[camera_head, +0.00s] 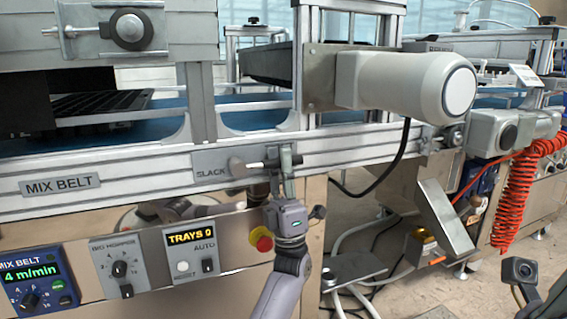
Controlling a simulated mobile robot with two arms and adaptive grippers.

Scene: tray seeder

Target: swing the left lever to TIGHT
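The left lever (252,164) is a dark horizontal bar on the conveyor's side rail. Its round grey knob (237,167) points left, beside the SLACK label (210,171). No TIGHT label can be read. My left gripper (282,170) reaches up from below, in front of the lever's right end and to the right of the knob. Its fingers overlap the lever there, so contact and finger gap cannot be made out.
Below the rail are a panel with a TRAYS display (190,237), a red stop button (261,239) and the MIX BELT controller (35,285). A large motor (405,82) juts out above right. A black cable (392,165) hangs right of the gripper.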

